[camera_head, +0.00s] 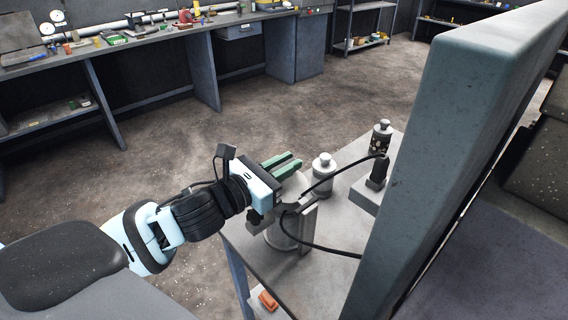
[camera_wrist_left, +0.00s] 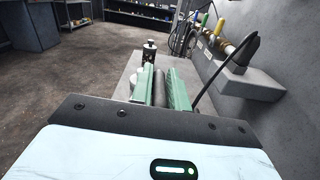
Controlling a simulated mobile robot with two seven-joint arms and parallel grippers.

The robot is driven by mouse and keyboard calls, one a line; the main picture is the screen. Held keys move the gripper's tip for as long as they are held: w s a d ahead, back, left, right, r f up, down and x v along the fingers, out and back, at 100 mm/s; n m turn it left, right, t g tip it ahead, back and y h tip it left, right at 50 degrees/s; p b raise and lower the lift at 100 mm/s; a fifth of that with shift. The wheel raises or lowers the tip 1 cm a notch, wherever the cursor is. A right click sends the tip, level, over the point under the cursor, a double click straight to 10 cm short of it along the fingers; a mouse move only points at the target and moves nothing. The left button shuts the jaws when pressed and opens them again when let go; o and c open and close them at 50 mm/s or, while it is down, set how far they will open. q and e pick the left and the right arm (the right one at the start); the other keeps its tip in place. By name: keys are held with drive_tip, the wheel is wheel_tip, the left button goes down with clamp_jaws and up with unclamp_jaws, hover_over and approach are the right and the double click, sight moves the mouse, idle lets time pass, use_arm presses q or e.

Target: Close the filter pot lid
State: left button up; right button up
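A grey metal cylinder, which looks like the filter pot (camera_head: 280,238), stands on the small grey table, partly hidden under my left gripper. A pale plate-like part (camera_head: 303,219) stands at its right side; whether this is the lid or a bracket I cannot tell. My left gripper (camera_head: 281,165) is just above and beyond the pot, its green fingers pointing away. In the left wrist view the green fingers (camera_wrist_left: 161,90) are apart, with a dark grey rounded part (camera_wrist_left: 158,86) showing between them; contact is not visible. My right gripper is not in view.
A capped grey canister (camera_head: 323,173) and a darker canister (camera_head: 381,136) stand farther back on the table (camera_head: 338,212). A black cable loops beside the pot. A large grey panel (camera_head: 450,130) rises at the right. An orange object (camera_head: 268,300) lies low in front.

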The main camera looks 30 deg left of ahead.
use_arm(q)
drive_tip(key=o, duration=0.3)
drive_tip(key=shift+d, duration=0.1)
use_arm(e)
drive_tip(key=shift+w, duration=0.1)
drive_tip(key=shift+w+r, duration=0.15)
use_arm(q)
drive_tip(key=shift+s+a+f, duration=0.15)
drive_tip(key=shift+s+a, duration=0.15)
drive_tip(key=shift+s, duration=0.2)
drive_tip(key=b+v, duration=0.1)
drive_tip(key=v, duration=0.4)
drive_tip(key=shift+v, duration=0.85)
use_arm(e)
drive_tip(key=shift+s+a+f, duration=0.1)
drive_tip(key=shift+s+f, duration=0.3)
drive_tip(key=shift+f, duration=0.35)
use_arm(q)
drive_tip(key=shift+d, duration=0.1)
drive_tip(key=shift+s, duration=0.1)
